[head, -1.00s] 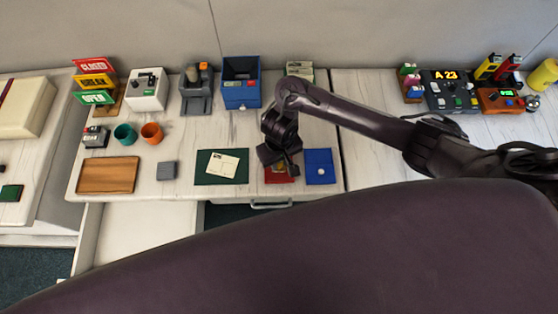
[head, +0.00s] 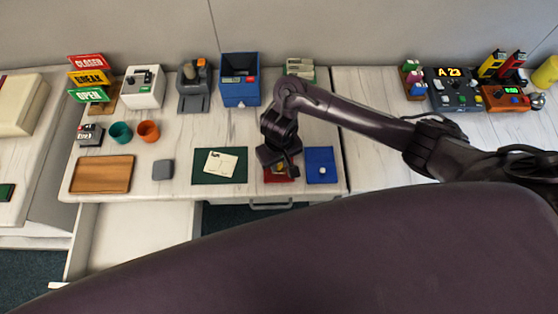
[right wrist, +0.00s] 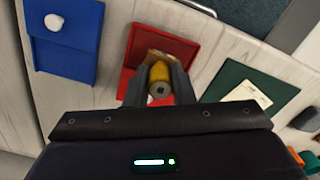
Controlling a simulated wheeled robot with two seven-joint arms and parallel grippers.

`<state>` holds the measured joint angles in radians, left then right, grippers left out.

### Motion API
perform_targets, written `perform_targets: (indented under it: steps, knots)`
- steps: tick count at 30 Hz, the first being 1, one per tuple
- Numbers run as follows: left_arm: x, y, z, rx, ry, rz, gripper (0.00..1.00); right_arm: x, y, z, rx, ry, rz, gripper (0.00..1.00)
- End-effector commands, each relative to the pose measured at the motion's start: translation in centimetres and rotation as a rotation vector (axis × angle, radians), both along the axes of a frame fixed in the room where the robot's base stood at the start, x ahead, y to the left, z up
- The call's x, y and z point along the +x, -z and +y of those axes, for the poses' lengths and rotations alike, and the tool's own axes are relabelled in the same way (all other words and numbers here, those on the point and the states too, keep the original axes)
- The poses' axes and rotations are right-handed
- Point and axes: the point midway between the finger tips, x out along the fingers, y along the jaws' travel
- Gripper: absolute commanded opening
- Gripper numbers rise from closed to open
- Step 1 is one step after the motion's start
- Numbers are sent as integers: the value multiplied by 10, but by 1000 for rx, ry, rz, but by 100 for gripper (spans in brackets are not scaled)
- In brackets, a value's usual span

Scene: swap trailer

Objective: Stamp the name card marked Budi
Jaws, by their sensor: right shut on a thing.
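My right gripper (head: 279,168) is over the red pad (head: 270,178) and points down. In the right wrist view its fingers (right wrist: 160,86) are shut on a stamp with a yellow handle (right wrist: 159,76) and a brownish base. The stamp is at the red pad (right wrist: 138,42); I cannot tell if its base touches it. A pale name card (head: 220,163) lies on the dark green mat (head: 242,176), left of my gripper. The card also shows in the right wrist view (right wrist: 248,94); its name is too small to read. My left gripper is out of view.
A blue pad with a white knob (head: 320,157) lies right of the red pad. A grey block (head: 162,170) and a wooden tray (head: 102,174) are left of the mat. A blue bin (head: 240,92) stands behind. An open drawer is below the desk's left front.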

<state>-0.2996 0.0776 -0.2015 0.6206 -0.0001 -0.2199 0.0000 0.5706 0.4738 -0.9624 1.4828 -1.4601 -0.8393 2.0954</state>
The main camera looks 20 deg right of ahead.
Motion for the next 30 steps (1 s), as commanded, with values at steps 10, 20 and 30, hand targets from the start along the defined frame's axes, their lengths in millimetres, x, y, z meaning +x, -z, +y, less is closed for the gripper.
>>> perform_targets:
  steps: [10, 20, 30]
  knots:
    - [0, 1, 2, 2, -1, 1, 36, 0, 2, 0, 0, 0, 0, 7]
    - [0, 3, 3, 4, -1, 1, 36, 0, 6, 0, 0, 0, 1, 7]
    - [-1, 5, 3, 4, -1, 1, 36, 0, 10, 0, 0, 0, 0, 7]
